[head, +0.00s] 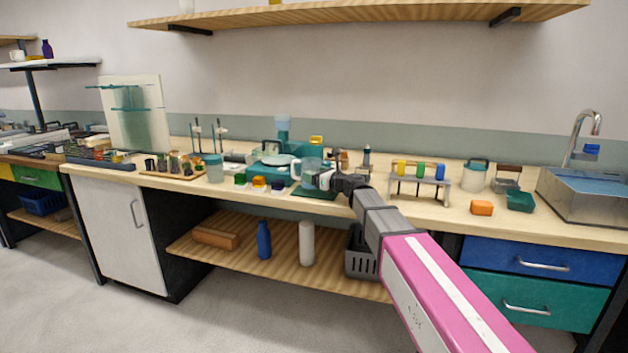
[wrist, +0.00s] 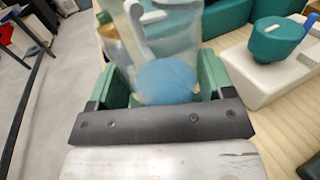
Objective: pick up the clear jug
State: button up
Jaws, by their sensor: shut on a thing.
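The clear jug (head: 309,168) with a white handle shows near the middle of the bench in the head view, at the end of my outstretched arm. My gripper (head: 324,180) is at its right side. In the wrist view the see-through jug (wrist: 178,52) stands between the two green fingers of my gripper (wrist: 163,84), which is shut on it. A blue round patch shows low in the jug. Whether the jug's base touches the surface below is hard to tell.
A dark green flat pad (head: 316,194) lies below the jug. Small coloured blocks (head: 259,183) and a lidded jar (head: 214,168) are to the left. A rack with coloured tubes (head: 420,183) stands to the right, with an orange block (head: 481,208) and a sink beyond.

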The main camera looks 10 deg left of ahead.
aim_at(317, 168)
jog(key=r, duration=0.3)
jog(key=shift+s+a, duration=0.2)
jog(key=shift+s, duration=0.05)
jog(key=s+a+r, duration=0.6)
jog(key=s+a, duration=0.1)
jog(key=a, duration=0.1)
jog(key=shift+s+r, duration=0.2)
jog(key=shift+s, duration=0.05)
dwell(0.3)
